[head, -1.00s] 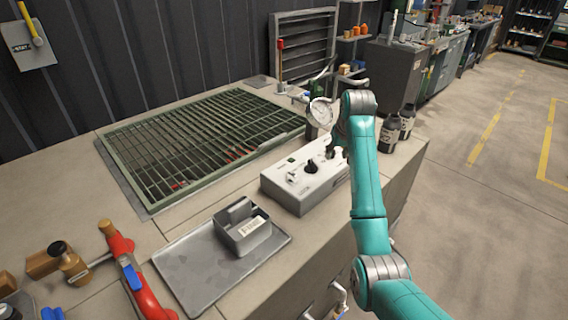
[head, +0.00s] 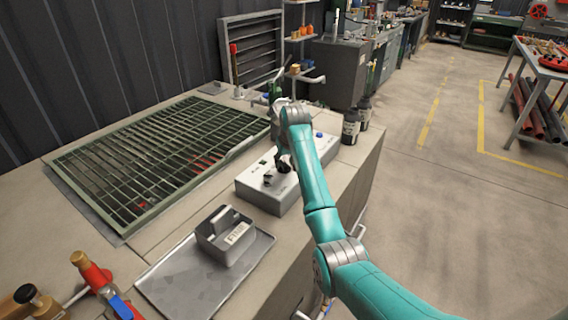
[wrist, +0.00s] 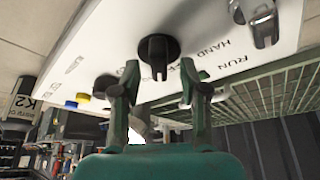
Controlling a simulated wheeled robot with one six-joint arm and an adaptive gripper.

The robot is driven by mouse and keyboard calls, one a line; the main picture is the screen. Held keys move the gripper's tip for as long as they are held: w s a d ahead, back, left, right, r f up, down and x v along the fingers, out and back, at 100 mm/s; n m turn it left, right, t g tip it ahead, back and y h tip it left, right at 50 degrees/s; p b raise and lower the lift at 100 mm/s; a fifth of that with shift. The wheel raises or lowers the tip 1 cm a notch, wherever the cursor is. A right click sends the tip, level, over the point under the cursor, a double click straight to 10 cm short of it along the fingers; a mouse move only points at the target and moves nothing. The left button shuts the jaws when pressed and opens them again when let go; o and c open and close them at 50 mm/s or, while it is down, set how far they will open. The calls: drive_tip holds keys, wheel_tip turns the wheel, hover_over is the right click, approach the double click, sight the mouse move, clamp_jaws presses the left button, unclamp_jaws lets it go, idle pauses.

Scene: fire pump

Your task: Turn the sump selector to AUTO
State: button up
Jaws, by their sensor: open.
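The sump selector (wrist: 158,50) is a black knob with a raised grip bar on the light grey control box (head: 258,196). In the wrist view it lies just beyond and between my fingertips, and HAND and OFF are printed beside it. The lettering past OFF is blocked by a finger. I cannot tell which position the knob points to. My gripper (wrist: 158,78) is open, one finger on each side of the knob, with no clear contact. In the head view my gripper (head: 284,163) is low over the box and largely covers the knob.
A chrome lever switch (wrist: 263,24) marked RUN sits beside the selector. Blue (wrist: 71,105) and yellow (wrist: 83,98) buttons are on the other side.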

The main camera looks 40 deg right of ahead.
drive_tip(key=shift+w+d+f, duration=0.1)
drive_tip(key=shift+w+f, duration=0.15)
drive_tip(key=shift+f, duration=0.45)
clamp_jaws()
drive_tip(key=m+h, duration=0.1)
drive_tip(key=m, duration=0.3)
drive_tip(key=shift+m+g, duration=0.3)
drive_tip(key=shift+g, duration=0.1)
